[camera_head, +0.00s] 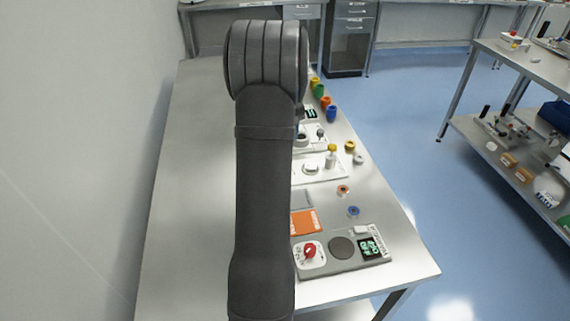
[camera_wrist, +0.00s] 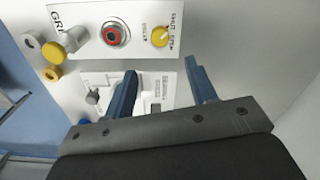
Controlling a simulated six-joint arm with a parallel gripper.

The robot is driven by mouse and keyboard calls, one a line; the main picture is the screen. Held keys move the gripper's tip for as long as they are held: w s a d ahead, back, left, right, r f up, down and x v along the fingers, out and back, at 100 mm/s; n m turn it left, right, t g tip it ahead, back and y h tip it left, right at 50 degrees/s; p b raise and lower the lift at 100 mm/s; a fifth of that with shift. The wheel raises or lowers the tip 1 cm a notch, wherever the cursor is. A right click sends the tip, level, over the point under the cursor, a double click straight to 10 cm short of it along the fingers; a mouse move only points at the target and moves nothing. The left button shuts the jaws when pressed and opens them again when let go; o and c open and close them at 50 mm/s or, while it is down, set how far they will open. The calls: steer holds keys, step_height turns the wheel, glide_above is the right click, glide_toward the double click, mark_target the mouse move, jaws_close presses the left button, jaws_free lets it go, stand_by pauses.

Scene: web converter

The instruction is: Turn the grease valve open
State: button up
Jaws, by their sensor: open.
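In the wrist view, a white panel (camera_wrist: 95,12) with partly cut-off lettering beginning "GR" is at the top. It carries a round yellow knob (camera_wrist: 160,37) with a pale pointer mark, beside small lettering that seems to read shut and open. I cannot tell which word the mark points to. Left of the knob is a round fitting (camera_wrist: 116,33) with a red ring. My gripper (camera_wrist: 160,69) is open and empty, its two blue-grey fingers apart. In the picture the fingertips are below the knob, and no contact shows. In the head view my arm hides the gripper.
A second white panel (camera_wrist: 152,84) lies between the fingers in the wrist view. Yellow caps (camera_wrist: 53,52) are at its upper left. In the head view, the bench (camera_head: 190,200) is bare on the left; its right side holds panels, colored cups (camera_head: 331,113) and a red knob (camera_head: 310,250).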

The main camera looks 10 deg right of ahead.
step_height(320, 180, down, 12)
steer(key=shift+f, duration=0.1)
stand_by(0.4)
steer(key=c, duration=1)
